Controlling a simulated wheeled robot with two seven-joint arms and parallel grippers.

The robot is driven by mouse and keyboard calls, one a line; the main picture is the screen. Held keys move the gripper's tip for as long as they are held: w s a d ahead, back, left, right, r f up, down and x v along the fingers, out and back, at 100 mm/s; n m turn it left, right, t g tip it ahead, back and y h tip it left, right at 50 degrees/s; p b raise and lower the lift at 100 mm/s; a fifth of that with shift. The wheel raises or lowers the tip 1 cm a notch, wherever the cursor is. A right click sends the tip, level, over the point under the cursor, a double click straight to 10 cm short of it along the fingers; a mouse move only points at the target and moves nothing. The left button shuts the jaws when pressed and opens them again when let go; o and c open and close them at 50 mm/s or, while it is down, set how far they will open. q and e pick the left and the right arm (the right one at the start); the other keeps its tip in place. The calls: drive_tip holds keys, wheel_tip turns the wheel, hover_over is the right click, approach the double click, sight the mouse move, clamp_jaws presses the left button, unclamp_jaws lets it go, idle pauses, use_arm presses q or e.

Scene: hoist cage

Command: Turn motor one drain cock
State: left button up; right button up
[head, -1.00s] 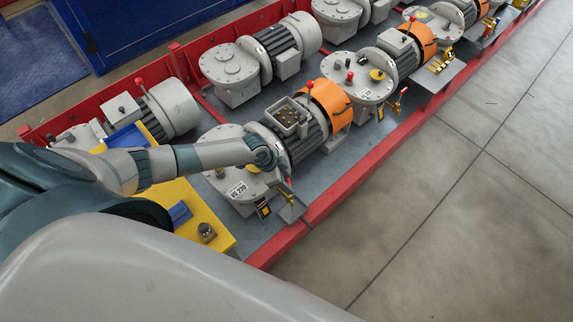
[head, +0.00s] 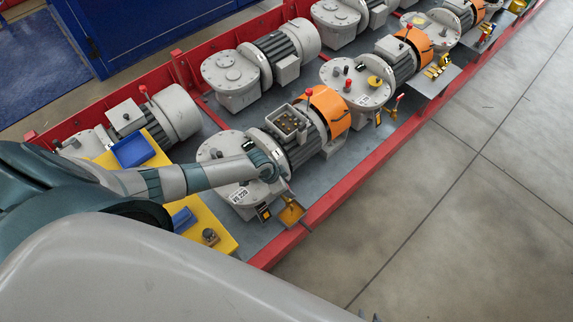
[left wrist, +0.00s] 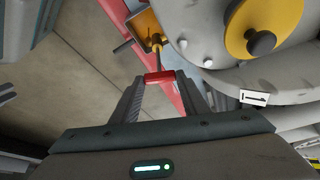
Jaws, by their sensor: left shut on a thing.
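The nearest motor (head: 288,124), with an orange band and a grey round cover marked VS 220, stands beside the red rail. Its drain cock (left wrist: 157,43) is brass with a red handle (left wrist: 159,76), seen in the left wrist view. My left gripper (left wrist: 160,82) has its fingers on either side of the red handle and is shut on it. In the head view my left forearm reaches over the cover and hides most of the cock. A small drip tray (head: 291,212) under the cock shows amber inside.
A yellow table (head: 222,240) with a blue tray (head: 133,150) and a small dark knob-like part (head: 210,236) stands at the left. More motors (head: 352,85) line the grey bed. The red rail (head: 345,180) borders clear concrete floor (head: 440,220).

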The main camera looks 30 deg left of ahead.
use_arm(q)
drive_tip(key=o, duration=1.1)
drive_tip(key=shift+c, duration=0.2)
drive_tip(key=shift+r, duration=0.1)
drive_tip(key=p+v, duration=0.1)
drive_tip(key=v, duration=1.6)
drive_tip(key=shift+a+r, duration=0.1)
drive_tip(key=shift+r, duration=0.05)
idle(4.8)
